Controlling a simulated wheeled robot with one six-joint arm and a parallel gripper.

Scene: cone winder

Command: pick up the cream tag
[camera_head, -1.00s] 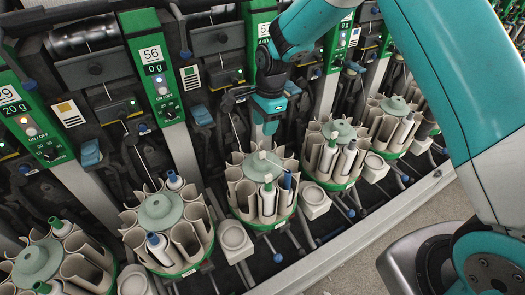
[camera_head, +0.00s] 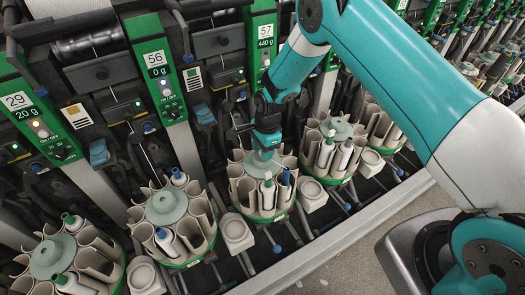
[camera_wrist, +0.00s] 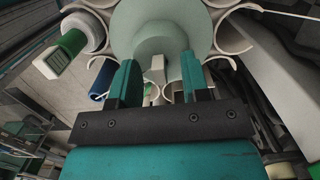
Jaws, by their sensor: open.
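A small cream piece, which looks like the cream tag (camera_wrist: 157,68), stands at the pale green hub (camera_wrist: 150,28) of a bobbin carousel in the wrist view. My gripper (camera_wrist: 159,76) is open, with one teal finger on each side of the tag and visible gaps between. In the head view my gripper (camera_head: 266,150) points down onto the hub of the middle carousel (camera_head: 265,214), below the unit marked 57. The tag cannot be made out there, as the gripper covers it.
Cream tube pockets ring the hub. Other carousels stand on both sides, including one at the left (camera_head: 166,207). Green winder panels (camera_head: 160,75) rise behind. The floor in front is open.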

